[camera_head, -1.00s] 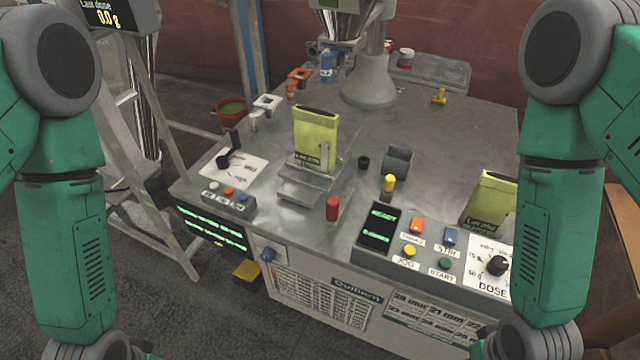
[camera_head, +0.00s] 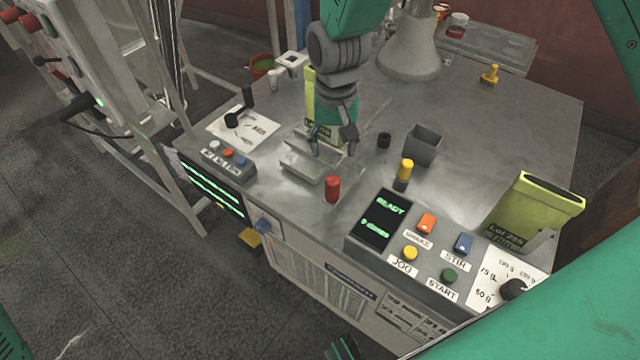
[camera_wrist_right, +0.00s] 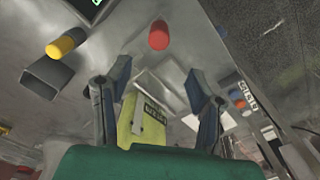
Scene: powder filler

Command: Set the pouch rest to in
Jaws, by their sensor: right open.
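The pouch rest (camera_head: 300,168) looks like a stepped grey metal plate on the machine top; its in or out setting cannot be read. A yellow-green pouch (camera_head: 310,85) stands upright behind it, partly hidden by my right arm. My right gripper (camera_head: 333,145) is open and points down over the rest, in front of the pouch. In the right wrist view, the pouch (camera_wrist_right: 143,122) and the metal rest (camera_wrist_right: 160,92) show between the spread fingers (camera_wrist_right: 157,85). Contact cannot be told.
A red cylinder (camera_head: 332,189) stands just in front of the rest. A black knob (camera_head: 384,139), grey square holder (camera_head: 423,146) and yellow-topped post (camera_head: 404,172) are to the right. A lever panel (camera_head: 243,132) lies left. A second pouch (camera_head: 530,215) stands at right.

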